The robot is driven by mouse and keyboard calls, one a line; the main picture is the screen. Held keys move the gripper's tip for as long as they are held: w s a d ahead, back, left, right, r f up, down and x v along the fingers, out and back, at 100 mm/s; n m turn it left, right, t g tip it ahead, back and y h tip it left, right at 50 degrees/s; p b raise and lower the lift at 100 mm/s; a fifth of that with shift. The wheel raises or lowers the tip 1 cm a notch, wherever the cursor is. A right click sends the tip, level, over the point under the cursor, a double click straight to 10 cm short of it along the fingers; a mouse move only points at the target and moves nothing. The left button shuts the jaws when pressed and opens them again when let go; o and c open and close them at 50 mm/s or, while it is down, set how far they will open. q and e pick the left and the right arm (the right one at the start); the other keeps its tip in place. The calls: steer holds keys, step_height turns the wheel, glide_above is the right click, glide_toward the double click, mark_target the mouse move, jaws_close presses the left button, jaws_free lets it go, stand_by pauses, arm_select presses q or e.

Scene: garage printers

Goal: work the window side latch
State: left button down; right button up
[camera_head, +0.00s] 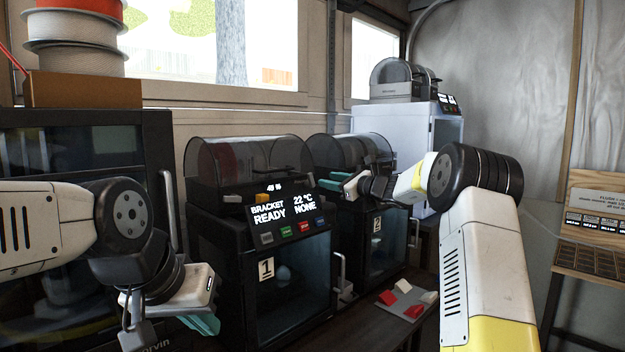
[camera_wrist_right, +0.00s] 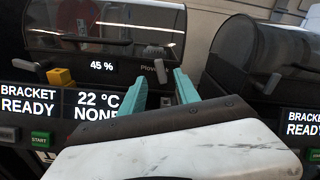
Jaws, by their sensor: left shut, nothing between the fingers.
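Printer 1 (camera_head: 222,228) is black, with a smoky clear cover (camera_head: 250,158) on top. A small yellow block (camera_head: 262,198) sits on its front edge; it also shows in the right wrist view (camera_wrist_right: 60,77). A grey lever (camera_wrist_right: 154,62) stands at the cover's lower right in the wrist view. I cannot tell which part is the window side latch. My right gripper (camera_wrist_right: 162,88) is open, its teal fingers apart, just below the lever, with no contact visible. In the head view it (camera_head: 332,183) is at printer 1's right corner. My left gripper (camera_head: 207,324) is shut and empty, low at the left.
Printer 2 (camera_head: 376,224) stands close to the right of printer 1. A tray (camera_head: 388,310) with red and white pieces lies before them. Filament spools (camera_head: 75,25) sit on a box at the left. A door handle (camera_head: 338,268) sticks out from printer 1.

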mark_target(311, 177)
steer(key=x, duration=0.7)
steer(key=shift+w+a, duration=0.1)
steer(key=shift+a, duration=0.1)
jaws_close()
